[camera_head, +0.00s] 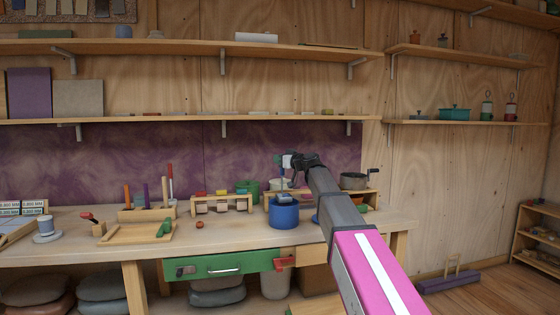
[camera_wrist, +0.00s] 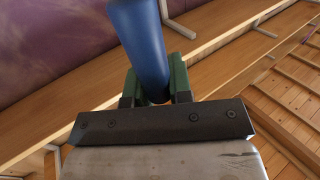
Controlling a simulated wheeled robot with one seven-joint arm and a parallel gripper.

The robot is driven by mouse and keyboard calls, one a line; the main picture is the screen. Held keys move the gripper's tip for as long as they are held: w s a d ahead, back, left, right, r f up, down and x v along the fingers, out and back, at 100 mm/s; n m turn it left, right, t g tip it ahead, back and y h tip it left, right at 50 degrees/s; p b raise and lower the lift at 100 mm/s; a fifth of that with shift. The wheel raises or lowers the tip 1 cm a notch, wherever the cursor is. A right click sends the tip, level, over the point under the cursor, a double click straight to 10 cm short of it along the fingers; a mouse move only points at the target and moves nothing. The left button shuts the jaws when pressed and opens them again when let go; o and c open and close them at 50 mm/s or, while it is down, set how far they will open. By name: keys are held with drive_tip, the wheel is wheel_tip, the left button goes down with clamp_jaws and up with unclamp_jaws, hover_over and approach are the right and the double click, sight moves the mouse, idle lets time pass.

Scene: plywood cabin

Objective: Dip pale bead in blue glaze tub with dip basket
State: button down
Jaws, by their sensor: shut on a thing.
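The blue glaze tub (camera_head: 284,217) stands upright on the workbench, near its front edge. My gripper (camera_head: 286,161) is above the tub and is shut on a blue handle (camera_wrist: 143,45), which shows between the green finger pads in the wrist view. I take this to be the handle of the dip basket. In the head view a thin bluish part (camera_head: 283,182) hangs below the gripper toward the tub's mouth. The basket end is too small to make out, and I cannot tell whether it is inside the tub. I cannot make out the pale bead.
A green tub (camera_head: 248,186) and a grey pot (camera_head: 353,181) stand behind. A wooden rack (camera_head: 222,204) with coloured pieces is left of the blue tub. A small reddish bead (camera_head: 200,225) and a wooden tray (camera_head: 138,235) lie farther left. Shelves (camera_head: 200,118) run above the bench.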

idle(0.3)
wheel_tip(320, 180, up, 6)
idle(0.8)
